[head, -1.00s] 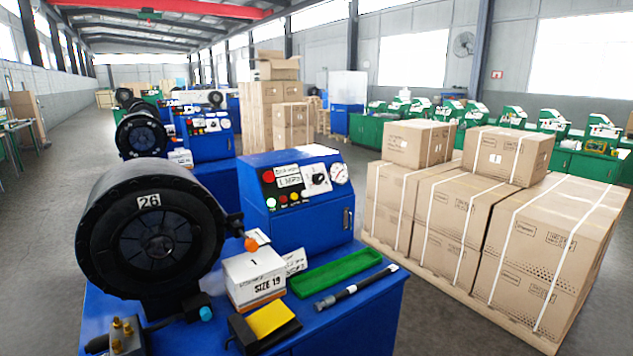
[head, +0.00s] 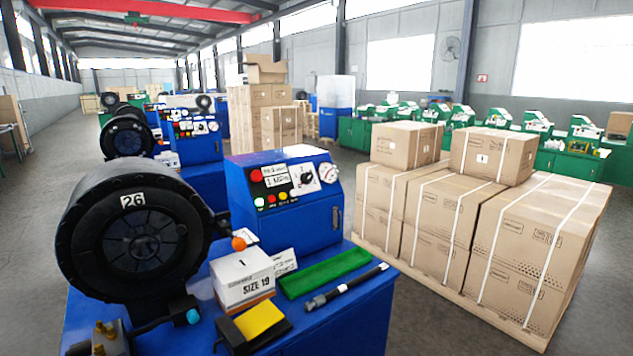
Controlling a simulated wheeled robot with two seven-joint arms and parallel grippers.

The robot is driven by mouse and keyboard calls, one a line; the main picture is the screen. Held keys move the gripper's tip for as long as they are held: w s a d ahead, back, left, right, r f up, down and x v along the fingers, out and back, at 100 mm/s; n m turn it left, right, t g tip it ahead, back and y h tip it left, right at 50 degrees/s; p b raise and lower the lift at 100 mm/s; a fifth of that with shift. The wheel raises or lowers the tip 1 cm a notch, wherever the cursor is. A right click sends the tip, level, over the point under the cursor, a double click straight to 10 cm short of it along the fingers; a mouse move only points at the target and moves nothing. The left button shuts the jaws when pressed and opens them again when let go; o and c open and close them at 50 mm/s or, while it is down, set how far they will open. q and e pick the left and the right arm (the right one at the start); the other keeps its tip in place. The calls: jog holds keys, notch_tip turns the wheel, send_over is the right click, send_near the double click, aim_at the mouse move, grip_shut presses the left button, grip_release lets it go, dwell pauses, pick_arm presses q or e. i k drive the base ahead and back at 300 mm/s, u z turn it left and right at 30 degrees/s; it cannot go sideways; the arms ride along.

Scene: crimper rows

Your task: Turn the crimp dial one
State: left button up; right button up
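The crimp dial (head: 305,179) is a dark knob on a white plate, on the sloped front panel of the blue control box (head: 290,225). A white label beside it appears to read 1 MPa. A round gauge (head: 328,172) sits to its right, and a red button (head: 256,176) and several small coloured lights sit to its left and below. The black crimper head (head: 133,240) marked 26 stands to the left of the box. Neither of my grippers shows in the head view.
On the blue bench lie a box marked SIZE 19 (head: 242,279), a green tray (head: 325,272), a black rod-like tool (head: 345,287) and a yellow-topped pad (head: 259,321). Strapped cartons (head: 520,250) on a pallet stand to the right. Floor is open at far left.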

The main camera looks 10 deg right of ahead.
aim_at(306, 178)
jog(key=z, duration=1.8)
jog(key=i, duration=3.95)
jog(key=u, duration=2.8)
